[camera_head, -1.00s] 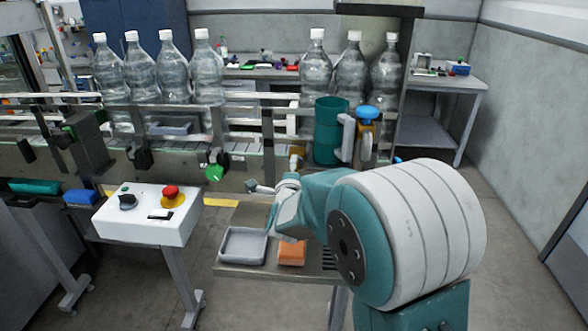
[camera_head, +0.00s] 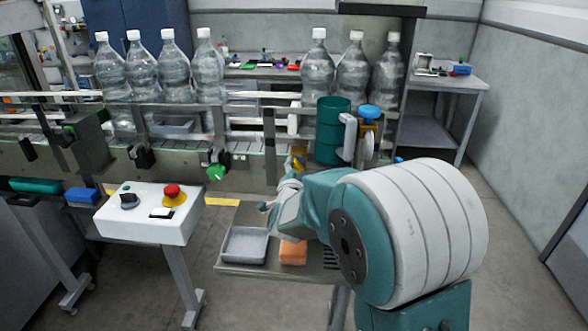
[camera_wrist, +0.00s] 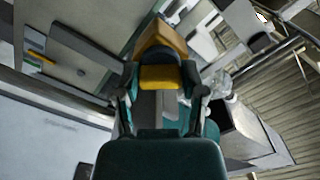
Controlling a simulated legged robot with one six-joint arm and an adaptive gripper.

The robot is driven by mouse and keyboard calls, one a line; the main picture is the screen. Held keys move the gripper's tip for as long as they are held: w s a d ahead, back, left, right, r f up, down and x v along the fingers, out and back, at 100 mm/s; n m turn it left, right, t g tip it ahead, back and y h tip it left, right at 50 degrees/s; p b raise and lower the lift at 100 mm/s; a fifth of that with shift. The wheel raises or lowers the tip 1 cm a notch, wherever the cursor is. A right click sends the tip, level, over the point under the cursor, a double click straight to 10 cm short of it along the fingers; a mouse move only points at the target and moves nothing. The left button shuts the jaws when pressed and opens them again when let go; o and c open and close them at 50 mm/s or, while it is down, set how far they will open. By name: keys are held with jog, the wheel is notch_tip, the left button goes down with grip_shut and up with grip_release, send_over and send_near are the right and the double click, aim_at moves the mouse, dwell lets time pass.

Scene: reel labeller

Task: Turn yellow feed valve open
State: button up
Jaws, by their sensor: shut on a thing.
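The yellow feed valve (camera_head: 299,156) is at the front of the conveyor, left of the green cylinder, and is partly hidden by my arm in the head view. In the wrist view its yellow handle (camera_wrist: 160,77) sits between my fingers, with a dark round part and an orange-brown body behind it. My gripper (camera_wrist: 164,92) is shut on this handle, one finger on each side. In the head view my gripper (camera_head: 287,190) is small and partly covered by my forearm, so the contact is hidden there.
A green cylinder (camera_head: 331,130) and a blue knob (camera_head: 369,111) are right of the valve. Below is a small table with a grey tray (camera_head: 245,245) and an orange block (camera_head: 293,252). A white control box (camera_head: 147,216) with a red button stands left. Bottles line the conveyor behind.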

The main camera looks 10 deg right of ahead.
jog(key=n, duration=0.5)
jog(key=shift+d, duration=0.25)
jog(key=shift+w+r+n, duration=0.1)
jog(key=shift+r+n, duration=0.05)
jog(key=shift+n, duration=2.05)
jog(key=shift+a+r, duration=0.1)
jog(key=o, duration=1.2)
jog(key=shift+c, duration=0.2)
jog(key=shift+a+f, duration=0.1)
jog(key=shift+f, duration=0.1)
jog(key=v, duration=1.2)
